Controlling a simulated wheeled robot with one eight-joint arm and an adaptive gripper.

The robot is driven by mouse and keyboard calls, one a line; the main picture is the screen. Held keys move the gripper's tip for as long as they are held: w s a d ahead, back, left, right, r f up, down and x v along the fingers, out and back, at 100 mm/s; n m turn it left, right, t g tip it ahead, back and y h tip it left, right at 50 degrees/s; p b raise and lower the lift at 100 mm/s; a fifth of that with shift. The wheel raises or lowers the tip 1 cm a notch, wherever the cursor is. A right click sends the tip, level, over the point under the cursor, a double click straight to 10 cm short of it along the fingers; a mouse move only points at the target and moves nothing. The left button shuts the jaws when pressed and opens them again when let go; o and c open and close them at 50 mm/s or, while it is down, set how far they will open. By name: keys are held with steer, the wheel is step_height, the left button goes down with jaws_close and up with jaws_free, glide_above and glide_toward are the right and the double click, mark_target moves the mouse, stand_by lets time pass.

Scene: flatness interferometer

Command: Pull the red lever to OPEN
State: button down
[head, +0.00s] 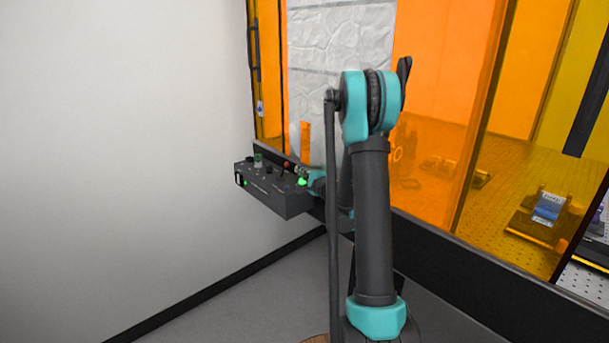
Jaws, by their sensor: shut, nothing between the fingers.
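A dark control box (275,197) sticks out at the left end of the orange-windowed enclosure. A small red-topped part, which looks like the red lever (286,164), stands on its top face toward the back. Its position marking is too small to read. My gripper (303,172) is at the right end of the box, just right of the red part, small and partly hidden by my own arm. It is shut, with nothing seen held in it. I cannot tell whether it touches the lever.
The orange enclosure panel (440,130) stands close behind and right of my arm. The wall (120,150) at left is bare, with open floor below.

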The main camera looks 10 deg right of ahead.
mark_target(284, 170)
steer(key=shift+x, duration=2.15)
